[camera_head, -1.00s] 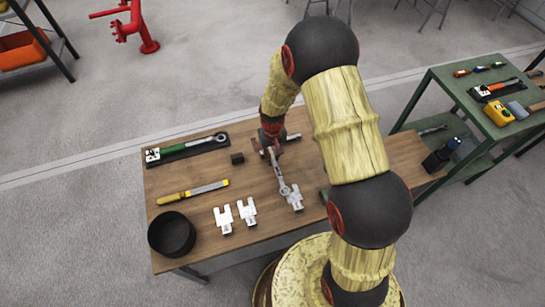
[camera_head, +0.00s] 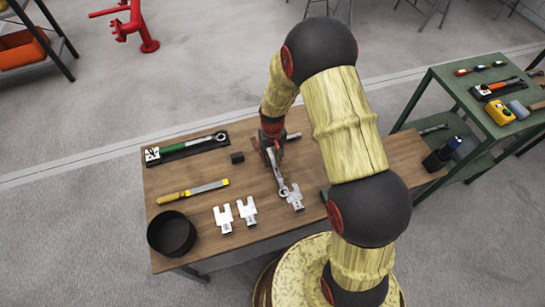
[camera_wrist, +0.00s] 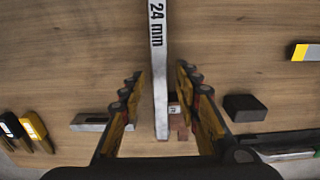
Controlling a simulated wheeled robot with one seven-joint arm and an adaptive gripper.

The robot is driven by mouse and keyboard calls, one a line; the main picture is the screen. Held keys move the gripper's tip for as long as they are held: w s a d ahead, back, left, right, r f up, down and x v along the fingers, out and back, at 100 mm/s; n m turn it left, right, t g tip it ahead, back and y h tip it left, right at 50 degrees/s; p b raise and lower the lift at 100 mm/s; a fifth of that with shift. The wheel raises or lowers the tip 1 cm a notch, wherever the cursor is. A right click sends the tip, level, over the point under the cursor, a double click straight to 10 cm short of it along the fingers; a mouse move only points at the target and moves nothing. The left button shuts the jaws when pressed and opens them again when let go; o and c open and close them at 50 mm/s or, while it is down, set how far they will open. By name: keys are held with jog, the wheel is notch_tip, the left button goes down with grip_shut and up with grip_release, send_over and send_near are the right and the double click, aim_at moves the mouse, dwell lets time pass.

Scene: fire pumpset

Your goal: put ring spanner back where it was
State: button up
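The ring spanner (camera_head: 278,176) is a long silver tool marked "24 mm". Its ring end points toward the front of the wooden table (camera_head: 205,258), beside a light metal fork-shaped piece (camera_head: 296,200). My gripper (camera_head: 272,152) is over its far end. In the wrist view the spanner's shank (camera_wrist: 157,55) runs between the two fingers of my gripper (camera_wrist: 158,78), with a visible gap on each side. The fingers stand apart and do not appear to touch it. The ring end is out of the wrist view. Whether the spanner rests flat on the table is unclear.
A small black block (camera_head: 237,158), a green-handled tool in a black tray (camera_head: 187,149), a yellow-handled file (camera_head: 193,192), two fork-shaped pieces (camera_head: 235,213) and a black round bin (camera_head: 171,233) stand left. A metal bar end (camera_wrist: 90,122) lies beside my gripper. A green cart (camera_head: 455,85) stands right.

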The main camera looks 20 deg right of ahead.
jog(key=shift+r, duration=0.1)
notch_tip(320, 180, up, 13)
jog(key=p, duration=0.4)
notch_tip(320, 180, up, 11)
jog(key=t, duration=0.1)
send_over(273, 158)
jog(key=s, duration=0.2)
jog(key=s+r+t, duration=0.4)
jog(key=s+r, duration=1.6)
jog(key=s, duration=0.2)
jog(key=shift+r+t, duration=0.3)
jog(key=shift+r, duration=0.05)
jog(key=shift+a, duration=0.1)
